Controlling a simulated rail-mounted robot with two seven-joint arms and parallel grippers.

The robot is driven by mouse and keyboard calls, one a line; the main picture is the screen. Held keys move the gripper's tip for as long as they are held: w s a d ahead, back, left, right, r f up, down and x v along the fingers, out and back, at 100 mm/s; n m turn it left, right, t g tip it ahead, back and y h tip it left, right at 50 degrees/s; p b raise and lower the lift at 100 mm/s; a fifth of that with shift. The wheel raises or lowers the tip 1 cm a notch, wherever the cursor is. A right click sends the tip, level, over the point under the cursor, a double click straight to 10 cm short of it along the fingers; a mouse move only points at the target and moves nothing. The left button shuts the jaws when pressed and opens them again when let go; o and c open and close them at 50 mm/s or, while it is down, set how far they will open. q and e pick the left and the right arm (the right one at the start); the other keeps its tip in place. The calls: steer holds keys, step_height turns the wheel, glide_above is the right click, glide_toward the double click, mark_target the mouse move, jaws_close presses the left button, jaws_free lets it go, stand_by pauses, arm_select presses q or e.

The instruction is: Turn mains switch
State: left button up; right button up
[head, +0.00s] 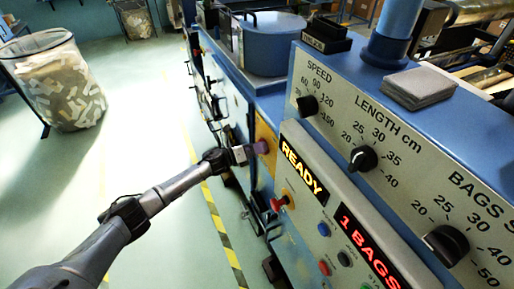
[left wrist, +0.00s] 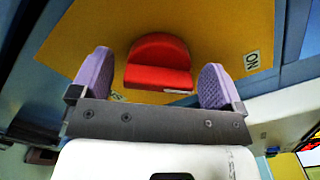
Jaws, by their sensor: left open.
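The mains switch is a red rotary handle (left wrist: 158,65) on a yellow plate (left wrist: 225,30) in the left wrist view. A small ON label (left wrist: 252,61) is on the plate to the right of the handle. My left gripper (left wrist: 157,82) is open, with one purple-padded finger on each side of the handle and a visible gap to each. In the head view my left gripper (head: 257,148) is at the yellow plate (head: 266,134) on the machine's side; the handle is mostly hidden there. My right gripper is not in view.
A red emergency-stop knob (head: 280,203) sticks out just below the plate. The sloped control panel has black dials (head: 362,158), a READY display (head: 303,171) and a 1 BAGS display (head: 370,246). A mesh bin (head: 60,85) stands at left on open floor.

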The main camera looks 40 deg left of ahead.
arm_select(q)
steer(key=shift+w, duration=0.1)
steer(key=c, duration=0.9)
steer(key=shift+c, duration=0.2)
